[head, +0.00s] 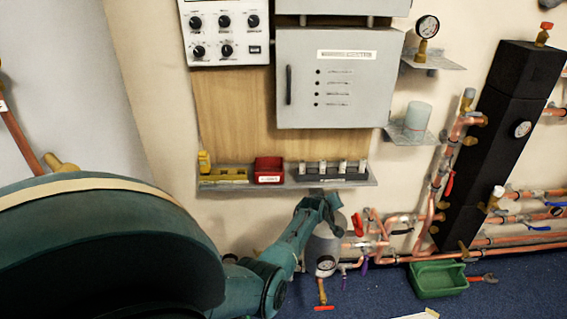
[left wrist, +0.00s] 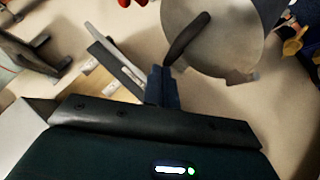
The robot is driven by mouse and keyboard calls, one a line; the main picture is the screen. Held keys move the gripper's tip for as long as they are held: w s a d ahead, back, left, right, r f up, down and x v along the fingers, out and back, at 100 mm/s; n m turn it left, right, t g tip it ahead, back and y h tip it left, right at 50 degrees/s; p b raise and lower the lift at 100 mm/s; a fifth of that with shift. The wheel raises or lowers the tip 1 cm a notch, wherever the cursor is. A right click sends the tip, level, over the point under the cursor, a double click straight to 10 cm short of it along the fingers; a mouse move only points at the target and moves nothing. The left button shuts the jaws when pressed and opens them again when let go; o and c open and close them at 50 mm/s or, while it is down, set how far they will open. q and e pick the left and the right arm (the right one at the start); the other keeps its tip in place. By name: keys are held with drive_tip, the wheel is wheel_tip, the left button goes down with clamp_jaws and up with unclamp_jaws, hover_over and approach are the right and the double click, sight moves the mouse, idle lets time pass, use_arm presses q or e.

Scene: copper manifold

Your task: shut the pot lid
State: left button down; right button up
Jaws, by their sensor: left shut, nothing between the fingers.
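The grey metal pot (head: 322,252) with a round gauge stands low by the wall, left of the copper pipes. My left gripper (head: 328,203) is at the pot's top in the head view and covers part of it. In the left wrist view a pale grey round part with a dark handle (left wrist: 187,40), apparently the lid, lies just beyond the fingertips. My left gripper (left wrist: 162,85) is shut and empty, close to the handle; whether they touch I cannot tell. The lid's angle is unclear in the head view. My right gripper is not in view.
A shelf (head: 235,185) with a yellow item and a red box (head: 268,170) sits above the pot. Copper pipes (head: 380,243) with valves run close on its right. A green bin (head: 437,280) stands on the blue floor. A red-handled valve (head: 322,295) is below the pot.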

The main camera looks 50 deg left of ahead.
sight(327, 223)
use_arm(q)
drive_tip(key=shift+w+d+f, duration=0.25)
drive_tip(key=shift+w+f, duration=0.05)
drive_tip(key=shift+f, duration=0.05)
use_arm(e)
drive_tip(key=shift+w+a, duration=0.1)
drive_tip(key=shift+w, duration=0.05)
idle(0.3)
